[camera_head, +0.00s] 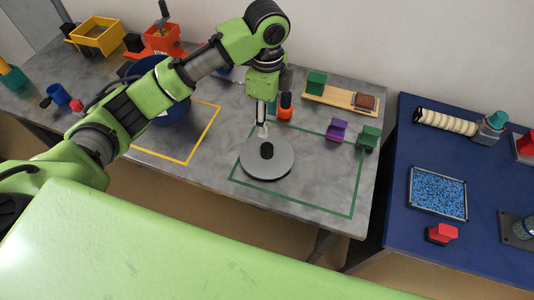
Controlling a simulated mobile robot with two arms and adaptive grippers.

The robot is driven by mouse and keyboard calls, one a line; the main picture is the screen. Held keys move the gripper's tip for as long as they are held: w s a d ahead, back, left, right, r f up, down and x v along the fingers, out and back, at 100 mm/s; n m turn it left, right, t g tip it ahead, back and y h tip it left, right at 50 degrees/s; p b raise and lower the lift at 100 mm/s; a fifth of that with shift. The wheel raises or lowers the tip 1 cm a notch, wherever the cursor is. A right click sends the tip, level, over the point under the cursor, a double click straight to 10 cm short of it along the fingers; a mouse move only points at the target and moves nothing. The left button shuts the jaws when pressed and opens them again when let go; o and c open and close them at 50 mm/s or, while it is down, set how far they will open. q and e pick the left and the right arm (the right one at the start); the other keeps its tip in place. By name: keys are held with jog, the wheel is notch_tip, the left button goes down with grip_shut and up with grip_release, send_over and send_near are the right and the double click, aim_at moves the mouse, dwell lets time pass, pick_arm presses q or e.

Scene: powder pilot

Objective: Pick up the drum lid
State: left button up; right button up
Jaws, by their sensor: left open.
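The drum lid (277,167) is a flat grey disc with a black knob (267,150) in its middle. It lies inside the green outlined square on the grey table. My left gripper (262,132) points down just above and behind the knob, with its fingertips close to it. The jaws are open, and the lid rests on the table. I cannot tell whether a finger touches the knob. My right gripper is not in view.
A blue drum (173,112), partly hidden by my left arm, stands by the yellow outline. An orange-and-black item (286,108) is behind the lid. Purple (337,130) and green (369,138) blocks stand right. A blue table (400,215) adjoins.

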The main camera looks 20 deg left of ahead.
aim_at(267, 147)
pick_arm(q)
jog(key=f, duration=0.4)
jog(key=f+p, duration=0.1)
jog(key=f, duration=0.3)
jog(key=shift+a, duration=0.2)
notch_tip(267, 147, down, 5)
jog(key=shift+s+d+r+p, duration=0.1)
jog(key=shift+s+r+p, duration=0.05)
jog(key=shift+p, duration=0.7)
jog(key=shift+f, duration=0.35)
jog(key=c, duration=1.2)
